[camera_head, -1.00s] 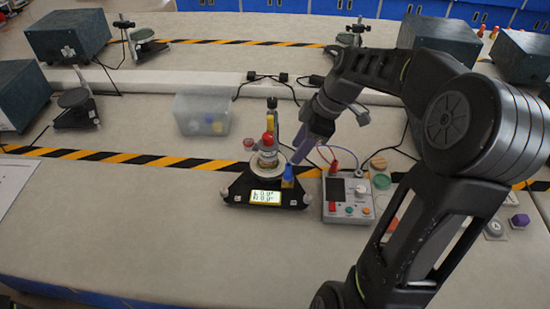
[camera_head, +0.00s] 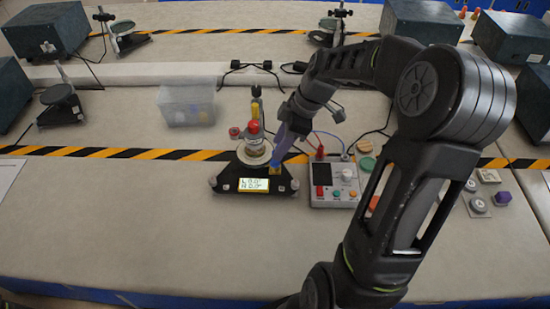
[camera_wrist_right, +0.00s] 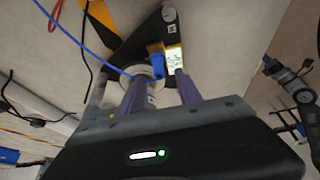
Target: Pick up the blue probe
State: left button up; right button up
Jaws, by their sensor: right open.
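The blue probe (camera_head: 275,166) stands at the right side of a black triangular base (camera_head: 232,183) with a lit display. Only a small part of it shows below my right gripper (camera_head: 281,152), which has come down over it. In the right wrist view, the blue probe (camera_wrist_right: 155,57) shows just beyond the open fingers (camera_wrist_right: 160,92), roughly between them. I cannot tell whether the fingers touch the probe. My left gripper is not in view.
A round stack with a red top (camera_head: 253,137) stands on the base, close left of my gripper. A meter box (camera_head: 335,184) with leads is just to the right. A clear bin (camera_head: 187,104) stands behind left. The front of the table is clear.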

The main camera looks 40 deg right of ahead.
jog(key=p+x, duration=0.1)
jog(key=x, duration=0.3)
jog(key=shift+f, duration=0.1)
dwell(0.4)
grip_shut()
dwell(0.4)
